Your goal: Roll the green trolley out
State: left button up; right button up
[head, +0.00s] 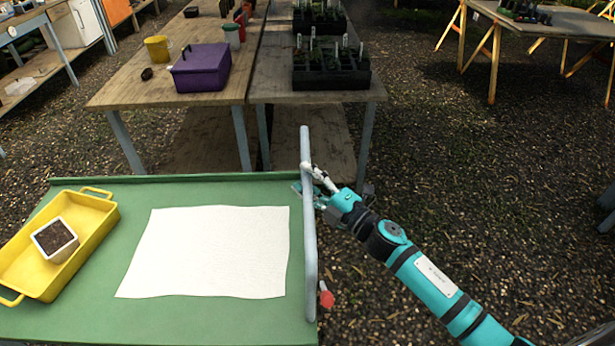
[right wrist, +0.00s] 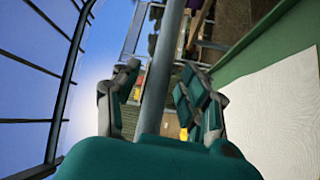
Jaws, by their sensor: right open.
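The green trolley (head: 90,318) fills the lower left of the head view. Its grey handle bar (head: 309,255) runs along its right edge. My right gripper (head: 305,180) is at the upper part of this bar, coming from the right. In the right wrist view, the handle bar (right wrist: 158,85) passes between the open fingers of the gripper (right wrist: 160,88), with room visible on both sides. On the trolley lie a white cloth (head: 210,250) and a yellow tray (head: 103,208) with a pot of soil (head: 55,238) in it. My left gripper is not in view.
Wooden benches (head: 130,92) stand just beyond the trolley, with a purple box (head: 201,68) and black seedling trays (head: 330,78) on them. A red knob (head: 326,298) sits by the handle's lower end. Gravel floor (head: 450,150) is open to the right, up to a trestle table (head: 560,22).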

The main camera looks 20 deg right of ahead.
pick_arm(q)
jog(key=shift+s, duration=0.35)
pick_arm(e)
grip_shut()
jog(key=shift+d, duration=0.15)
